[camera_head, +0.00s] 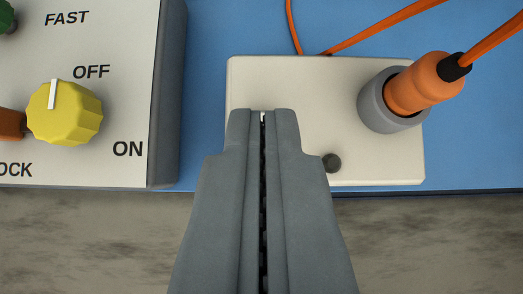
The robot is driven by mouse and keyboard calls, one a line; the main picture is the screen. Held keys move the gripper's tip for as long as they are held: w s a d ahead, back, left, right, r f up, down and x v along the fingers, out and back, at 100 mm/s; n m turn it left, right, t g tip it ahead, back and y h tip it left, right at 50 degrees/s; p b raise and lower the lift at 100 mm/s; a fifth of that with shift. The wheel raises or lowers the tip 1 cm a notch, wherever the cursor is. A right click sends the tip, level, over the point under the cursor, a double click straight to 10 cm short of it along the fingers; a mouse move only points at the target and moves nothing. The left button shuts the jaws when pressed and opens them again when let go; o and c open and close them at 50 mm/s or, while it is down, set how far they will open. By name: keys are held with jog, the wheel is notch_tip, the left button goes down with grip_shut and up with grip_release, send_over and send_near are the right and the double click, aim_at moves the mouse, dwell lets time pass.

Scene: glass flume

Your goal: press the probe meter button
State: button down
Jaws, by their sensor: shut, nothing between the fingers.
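A cream box (300,80), which looks like the probe meter, sits on a blue surface. An orange probe (415,85) stands in a grey round socket (382,118) on its right side. A small dark round knob or button (331,162) is near the box's lower edge, just right of my gripper. My gripper (263,114) is shut and empty. Its fingertips appear over the left half of the box, up and left of the dark button. I cannot tell how far above the box they are. The fingers hide part of the box.
A control panel (110,165) stands at the left with a yellow knob (64,112) marked OFF and ON. Parts of a green knob (6,17) and an orange-brown one (11,125) show at the edge. Orange cables (385,24) run above the box. Grey floor lies below.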

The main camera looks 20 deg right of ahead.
aim_at(317, 126)
jog(key=f, duration=0.1)
jog(key=w+f, duration=0.1)
jog(key=f, duration=0.1)
jog(key=shift+d+f, duration=0.15)
jog(key=shift+f, duration=0.95)
